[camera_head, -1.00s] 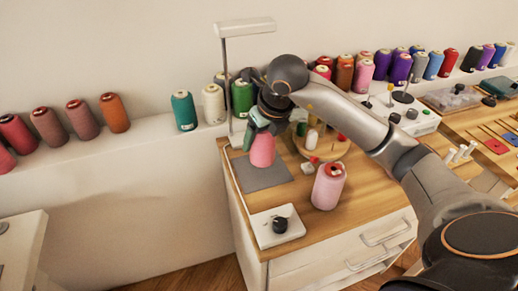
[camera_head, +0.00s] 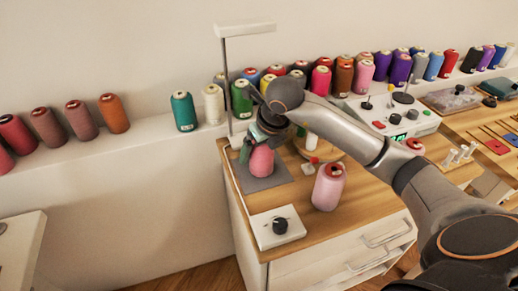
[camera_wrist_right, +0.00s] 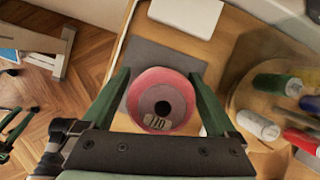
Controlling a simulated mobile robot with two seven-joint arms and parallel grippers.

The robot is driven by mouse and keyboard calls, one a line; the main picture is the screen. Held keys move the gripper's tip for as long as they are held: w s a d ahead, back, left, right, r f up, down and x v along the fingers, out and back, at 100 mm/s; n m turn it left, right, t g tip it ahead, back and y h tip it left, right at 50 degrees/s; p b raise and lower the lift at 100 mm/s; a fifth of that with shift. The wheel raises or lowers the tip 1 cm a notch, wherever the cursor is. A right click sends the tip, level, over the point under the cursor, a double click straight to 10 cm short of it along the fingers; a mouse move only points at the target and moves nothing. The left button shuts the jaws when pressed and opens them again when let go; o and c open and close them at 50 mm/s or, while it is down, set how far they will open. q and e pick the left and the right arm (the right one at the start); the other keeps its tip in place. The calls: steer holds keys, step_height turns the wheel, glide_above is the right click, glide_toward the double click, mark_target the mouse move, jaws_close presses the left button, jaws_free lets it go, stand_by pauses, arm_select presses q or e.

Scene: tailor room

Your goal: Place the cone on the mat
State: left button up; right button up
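The pink cone (camera_head: 261,163) stands upright on the grey square mat (camera_head: 283,177) at the table's left end. In the right wrist view, the cone (camera_wrist_right: 138,82) is seen from above, with a dark hole in its top, and the mat (camera_wrist_right: 150,52) lies under it. My right gripper (camera_head: 259,150) is over the cone. In the wrist view its two green fingers (camera_wrist_right: 160,76) are spread on either side of the cone, and gaps show beside it. The finger tips are near the cone's edges.
A second, light pink cone (camera_head: 328,188) stands to the right of the mat. A white box with a black knob (camera_head: 279,226) sits at the front. A round wooden holder (camera_wrist_right: 237,100) with small spools is close to the right finger. A lamp post (camera_head: 227,85) rises behind.

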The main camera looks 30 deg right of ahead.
steer(key=shift+o, duration=0.3)
steer(key=shift+r, duration=0.5)
steer(key=p+v, duration=0.1)
steer(key=v, duration=1)
steer(key=shift+s+r+p, duration=0.15)
steer(key=shift+s+p, duration=0.1)
steer(key=shift+p, duration=0.15)
steer(key=shift+c, duration=0.2)
